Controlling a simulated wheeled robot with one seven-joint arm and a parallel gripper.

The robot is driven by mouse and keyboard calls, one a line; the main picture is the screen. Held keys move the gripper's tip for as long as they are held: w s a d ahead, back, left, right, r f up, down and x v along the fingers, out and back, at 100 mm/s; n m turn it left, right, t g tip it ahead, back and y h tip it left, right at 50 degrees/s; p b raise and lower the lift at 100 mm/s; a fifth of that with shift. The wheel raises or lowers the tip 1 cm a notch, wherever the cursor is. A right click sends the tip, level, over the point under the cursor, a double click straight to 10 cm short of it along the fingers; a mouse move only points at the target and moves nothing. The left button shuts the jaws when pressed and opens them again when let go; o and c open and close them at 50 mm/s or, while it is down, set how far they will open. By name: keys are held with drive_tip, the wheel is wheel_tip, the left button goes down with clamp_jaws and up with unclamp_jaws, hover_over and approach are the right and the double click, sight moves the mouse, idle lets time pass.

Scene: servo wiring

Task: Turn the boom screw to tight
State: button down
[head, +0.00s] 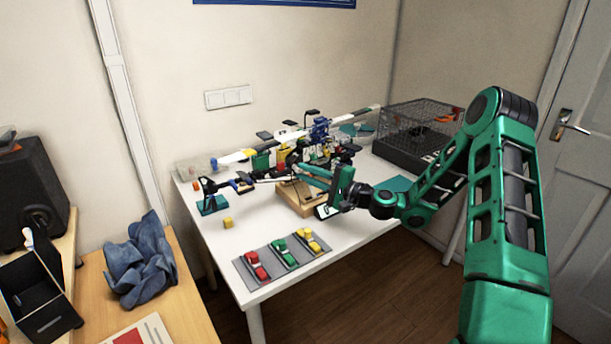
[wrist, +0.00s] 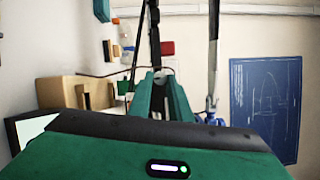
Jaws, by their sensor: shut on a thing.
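My gripper (head: 297,167) reaches left over the white table (head: 216,262) into the servo and wiring clutter. In the wrist view its two green fingers (wrist: 160,76) come together at the tips. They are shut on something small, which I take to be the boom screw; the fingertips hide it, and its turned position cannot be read. A thin dark wire and a black upright rod (wrist: 154,35) show just beyond the tips.
A wooden block (head: 291,202) stands below my gripper. A grey mat (head: 242,272) with red, green and yellow toy cars lies at the front. A yellow cube (head: 228,223) is nearby. A wire cage (head: 415,124) stands at the back right. The table's front left is mostly clear.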

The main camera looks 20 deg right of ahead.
drive_tip(key=shift+d+f, duration=0.2)
drive_tip(key=shift+d, duration=0.1)
drive_tip(key=c, duration=1.6)
unclamp_jaws()
drive_tip(key=shift+w, duration=0.1)
drive_tip(key=shift+c, duration=0.2)
drive_tip(key=shift+a, duration=0.1)
drive_tip(key=shift+r, duration=0.1)
drive_tip(key=v, duration=1)
drive_tip(key=shift+s+d, duration=0.25)
drive_tip(key=shift+s, duration=0.1)
drive_tip(key=shift+a, duration=0.1)
